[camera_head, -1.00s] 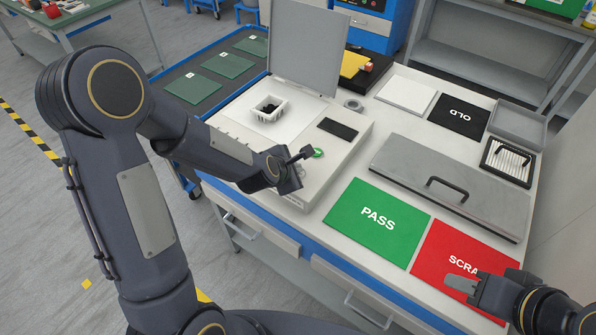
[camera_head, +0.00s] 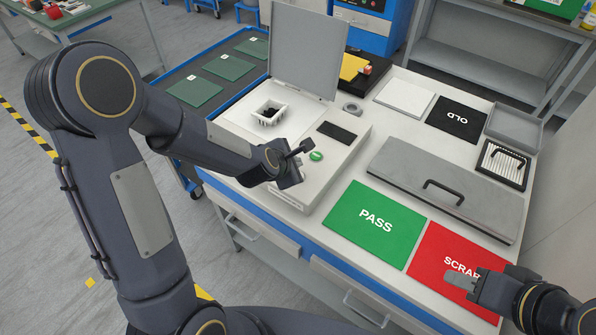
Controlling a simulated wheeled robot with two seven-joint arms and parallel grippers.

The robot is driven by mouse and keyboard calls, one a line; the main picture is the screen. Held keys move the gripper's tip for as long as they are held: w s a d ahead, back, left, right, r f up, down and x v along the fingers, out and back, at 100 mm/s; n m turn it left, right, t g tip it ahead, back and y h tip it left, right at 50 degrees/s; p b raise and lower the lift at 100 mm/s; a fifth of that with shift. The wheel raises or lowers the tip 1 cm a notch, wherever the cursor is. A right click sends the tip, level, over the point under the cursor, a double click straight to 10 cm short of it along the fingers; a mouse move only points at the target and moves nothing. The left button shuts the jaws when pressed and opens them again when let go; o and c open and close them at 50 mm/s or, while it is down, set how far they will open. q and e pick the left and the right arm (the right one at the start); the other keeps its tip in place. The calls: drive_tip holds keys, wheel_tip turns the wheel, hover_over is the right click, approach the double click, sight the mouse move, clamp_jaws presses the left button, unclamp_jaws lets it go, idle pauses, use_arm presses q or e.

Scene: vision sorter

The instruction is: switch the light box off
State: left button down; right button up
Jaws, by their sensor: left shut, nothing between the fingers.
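The light box (camera_head: 318,177) is a pale box on the bench with its grey lid (camera_head: 305,50) standing open at the back. A round green button (camera_head: 316,156) sits on its top near the front right. A dark display panel (camera_head: 337,132) lies behind the button, and its text cannot be read. My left gripper (camera_head: 303,147) is shut and empty, just left of the button and slightly above the box; a small gap shows between them. My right gripper (camera_head: 462,280) is over the red SCRAP mat (camera_head: 430,275); whether its fingers are apart cannot be told.
A small white basket (camera_head: 268,112) with dark contents stands on the light box.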

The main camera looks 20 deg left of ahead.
use_arm(q)
wheel_tip(320, 180, up, 3)
drive_tip(key=shift+f+p, duration=0.15)
drive_tip(key=shift+p, duration=0.65)
